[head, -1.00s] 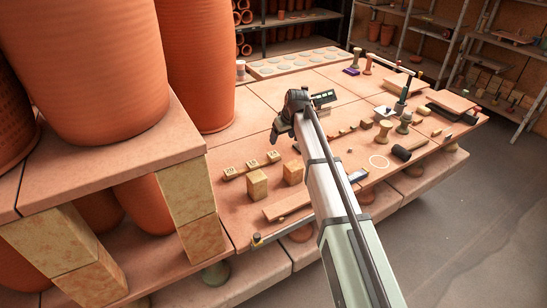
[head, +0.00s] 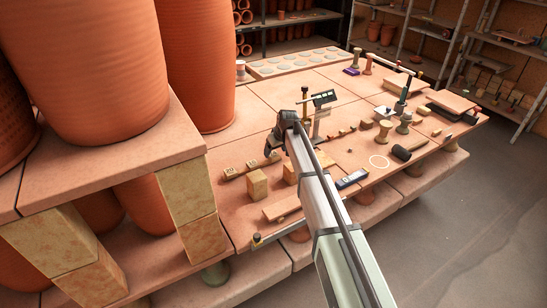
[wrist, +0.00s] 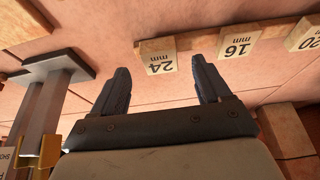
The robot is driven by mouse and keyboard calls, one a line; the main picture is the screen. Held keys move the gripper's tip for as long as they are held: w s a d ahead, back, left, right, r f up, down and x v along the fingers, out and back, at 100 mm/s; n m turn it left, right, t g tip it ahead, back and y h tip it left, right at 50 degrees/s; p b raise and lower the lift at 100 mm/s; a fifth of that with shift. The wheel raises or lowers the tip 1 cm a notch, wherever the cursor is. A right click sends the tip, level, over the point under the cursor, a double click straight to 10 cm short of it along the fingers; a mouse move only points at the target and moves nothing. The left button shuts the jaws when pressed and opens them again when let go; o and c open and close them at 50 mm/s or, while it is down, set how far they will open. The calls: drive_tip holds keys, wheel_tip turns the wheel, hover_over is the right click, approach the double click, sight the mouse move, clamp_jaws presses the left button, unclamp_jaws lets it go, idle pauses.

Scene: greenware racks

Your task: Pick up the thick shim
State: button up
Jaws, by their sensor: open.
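A long wooden strip (wrist: 200,36) carries small pale blocks marked in mm, lying on the table. In the wrist view, the block marked 24 mm (wrist: 160,63) is ahead of and between my fingertips, its print upside down. The 16 mm block (wrist: 238,46) and the 20 mm block (wrist: 304,36) lie to its right. The thickest by its mark is 24 mm. My gripper (wrist: 160,78) is open and empty, with no clear contact. In the head view, my gripper (head: 271,148) is at the strip's right end and hides the 24 mm block.
A gauge stand with a display (head: 324,98) stands just right of my gripper. Large clay pots (head: 195,60) and a raised slab (head: 110,165) are at left. A dark-edged tool (head: 351,179) lies on the table.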

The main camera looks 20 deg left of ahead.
sight(274, 154)
drive_tip(key=x, duration=0.3)
drive_tip(key=shift+a, duration=0.15)
drive_tip(key=shift+c, duration=0.2)
drive_tip(key=c, duration=1.1)
